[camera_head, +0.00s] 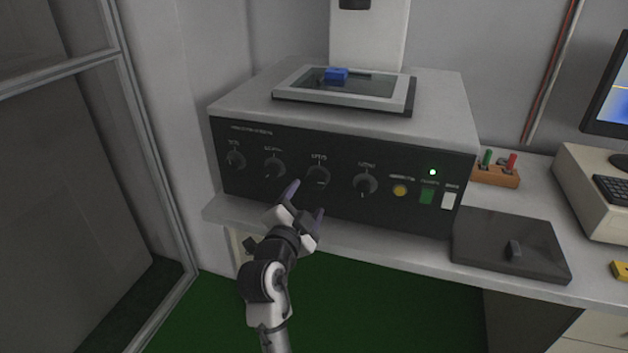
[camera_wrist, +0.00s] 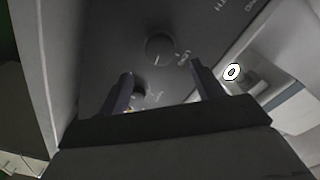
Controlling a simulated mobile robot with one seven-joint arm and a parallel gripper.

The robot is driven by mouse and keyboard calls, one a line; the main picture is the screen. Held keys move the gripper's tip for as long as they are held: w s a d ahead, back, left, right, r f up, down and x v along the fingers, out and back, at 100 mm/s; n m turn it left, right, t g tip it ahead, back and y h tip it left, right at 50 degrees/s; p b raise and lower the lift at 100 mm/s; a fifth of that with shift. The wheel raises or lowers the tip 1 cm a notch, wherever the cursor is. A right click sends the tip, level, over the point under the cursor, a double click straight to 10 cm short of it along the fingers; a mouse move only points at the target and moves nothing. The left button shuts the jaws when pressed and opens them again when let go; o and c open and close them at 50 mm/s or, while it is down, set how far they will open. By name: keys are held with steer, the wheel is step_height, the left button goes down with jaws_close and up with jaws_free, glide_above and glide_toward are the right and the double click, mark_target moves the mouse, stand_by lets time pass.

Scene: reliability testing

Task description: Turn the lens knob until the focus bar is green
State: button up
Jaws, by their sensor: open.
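The lens knob (camera_head: 318,177) looks to be the third of the dark round knobs on the black front panel (camera_head: 300,205); its small label is hard to read. My gripper (camera_head: 305,202) is open and empty, just in front of and below this knob. In the wrist view, a knob (camera_wrist: 160,48) with a pale pointer line lies ahead of the gap between the open fingers (camera_wrist: 160,72), apart from both. A second knob (camera_wrist: 138,86) is partly hidden by the left finger. The monitor (camera_head: 610,95) is cut off at the right edge; no focus bar can be made out.
Other knobs (camera_head: 274,168) (camera_head: 365,185) flank it closely. A yellow button (camera_head: 400,191), green switch (camera_head: 427,196), white switch (camera_head: 449,201) and lit green lamp (camera_head: 433,172) are right. A blue block (camera_head: 336,74) sits on top. A dark flat box (camera_head: 510,245) lies on the bench.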

mark_target(316, 182)
steer(key=p+x, duration=0.1)
steer(key=x, duration=0.7)
steer(key=shift+c, duration=0.3)
steer(key=shift+s, duration=0.1)
steer(key=c, duration=0.9)
